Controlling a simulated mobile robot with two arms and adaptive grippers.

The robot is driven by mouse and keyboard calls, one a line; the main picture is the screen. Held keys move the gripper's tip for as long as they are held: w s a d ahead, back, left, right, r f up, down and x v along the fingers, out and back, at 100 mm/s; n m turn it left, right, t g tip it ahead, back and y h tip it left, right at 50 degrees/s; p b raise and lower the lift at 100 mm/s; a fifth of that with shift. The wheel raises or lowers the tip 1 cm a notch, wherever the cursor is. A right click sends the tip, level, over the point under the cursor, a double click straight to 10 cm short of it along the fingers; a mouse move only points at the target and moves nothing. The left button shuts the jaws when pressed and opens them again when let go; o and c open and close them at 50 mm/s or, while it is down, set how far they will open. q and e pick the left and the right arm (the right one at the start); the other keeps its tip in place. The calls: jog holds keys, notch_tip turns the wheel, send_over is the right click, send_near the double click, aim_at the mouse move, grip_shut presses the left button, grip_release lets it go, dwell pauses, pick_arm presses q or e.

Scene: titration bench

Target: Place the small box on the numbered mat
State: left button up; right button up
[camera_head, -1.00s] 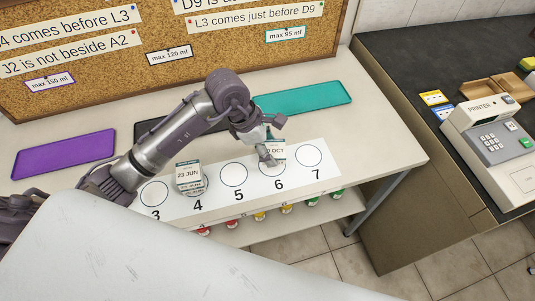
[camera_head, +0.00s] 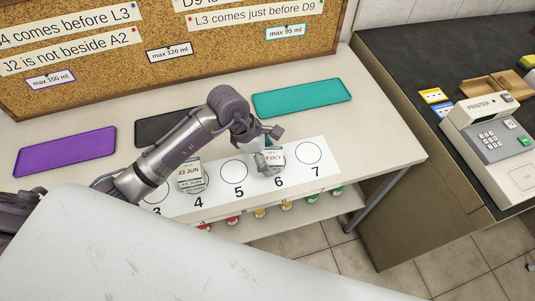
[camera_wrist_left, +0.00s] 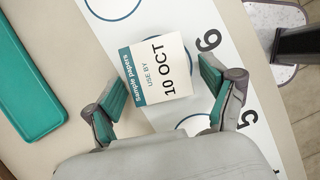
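The small white box (camera_head: 273,157) marked "10 OCT" stands on the white numbered mat (camera_head: 216,184), above the number 6. It covers most of the circle there. In the left wrist view the box (camera_wrist_left: 162,72) lies between the fingers of my left gripper (camera_wrist_left: 163,88), with its teal label band facing left. The teal finger pads are spread, with gaps to the box on both sides. In the head view my left gripper (camera_head: 263,160) is at the box, partly hiding it. A second box (camera_head: 190,174) marked "23 JUN" is at number 4. My right gripper is not in view.
Purple (camera_head: 65,153), black (camera_head: 160,128) and teal (camera_head: 301,97) trays lie behind the mat. Circles 5 (camera_head: 234,171) and 7 (camera_head: 308,153) are empty. Bottles with coloured caps stand on the shelf below. A printer (camera_head: 487,135) is on the right counter.

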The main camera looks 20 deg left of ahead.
pick_arm(q)
jog(key=shift+r, duration=0.2)
jog(key=shift+a+r, duration=0.15)
jog(key=shift+r, duration=0.1)
jog(key=v, duration=1.1)
jog(key=shift+r+b, duration=0.15)
jog(key=shift+b, duration=0.3)
jog(key=shift+s, duration=0.1)
